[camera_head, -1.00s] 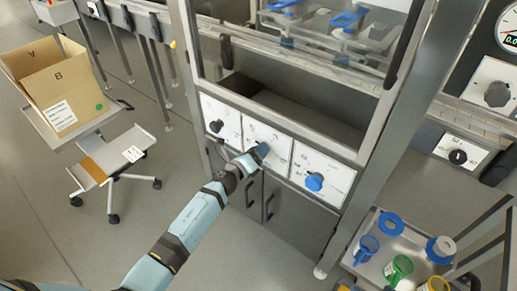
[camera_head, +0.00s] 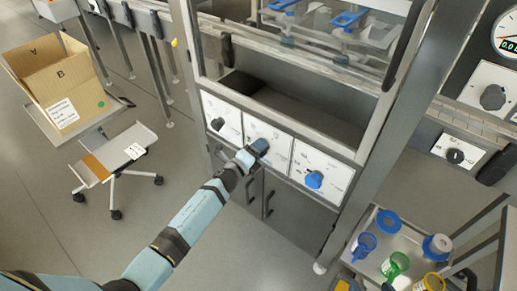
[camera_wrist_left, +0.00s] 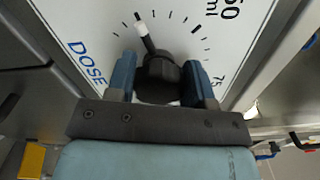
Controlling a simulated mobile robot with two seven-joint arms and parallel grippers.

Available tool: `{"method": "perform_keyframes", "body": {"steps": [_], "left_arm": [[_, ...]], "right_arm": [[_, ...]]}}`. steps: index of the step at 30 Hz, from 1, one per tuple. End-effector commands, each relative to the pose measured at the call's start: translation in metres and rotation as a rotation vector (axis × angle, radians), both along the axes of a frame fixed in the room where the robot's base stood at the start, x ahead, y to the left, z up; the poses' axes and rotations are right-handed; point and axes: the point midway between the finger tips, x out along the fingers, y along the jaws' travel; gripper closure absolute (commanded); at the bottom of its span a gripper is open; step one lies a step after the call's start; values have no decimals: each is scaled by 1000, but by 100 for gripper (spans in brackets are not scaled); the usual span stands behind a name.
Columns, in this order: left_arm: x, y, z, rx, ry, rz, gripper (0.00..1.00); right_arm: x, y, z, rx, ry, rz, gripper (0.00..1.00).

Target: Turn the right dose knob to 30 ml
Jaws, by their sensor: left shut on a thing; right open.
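My left gripper (camera_head: 258,148) reaches the middle panel (camera_head: 277,138) of three white panels on the machine front. In the left wrist view its blue fingers (camera_wrist_left: 160,82) are shut on a black knob (camera_wrist_left: 158,70), one finger on each side. The knob's white-tipped pointer (camera_wrist_left: 141,27) points up and slightly left in that view, counterclockwise of the long tick beside the "ml" number. "DOSE" is printed on the panel at left and "75" at lower right. In the head view the fingers hide most of this knob. My right gripper is not in view.
The left panel has a black knob (camera_head: 217,124) and the right panel a blue knob (camera_head: 314,179). Dark cabinet doors (camera_head: 285,210) lie below. A cart (camera_head: 372,268) with coloured cups stands at lower right. A carton (camera_head: 60,85) is at far left.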

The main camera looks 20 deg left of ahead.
Motion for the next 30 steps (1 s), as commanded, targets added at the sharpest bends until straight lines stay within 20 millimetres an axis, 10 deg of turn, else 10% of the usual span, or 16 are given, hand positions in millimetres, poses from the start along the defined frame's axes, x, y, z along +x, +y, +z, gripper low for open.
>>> {"method": "perform_keyframes", "body": {"steps": [8, 9, 12, 23, 30], "left_arm": [[-1, 0, -1, 1, 2, -1, 76], [-1, 0, -1, 1, 2, 0, 45], [-1, 0, -1, 1, 2, 0, 27], [-7, 3, -1, 2, 1, 1, 27], [-50, 18, -1, 2, 4, 0, 27]], "right_arm": [[0, 0, 0, 0, 1, 0, 27], [0, 0, 0, 0, 1, 0, 27], [0, 0, 0, 0, 1, 0, 27], [0, 0, 1, 0, 1, 0, 27], [0, -1, 3, -6, 6, -1, 27]]}}
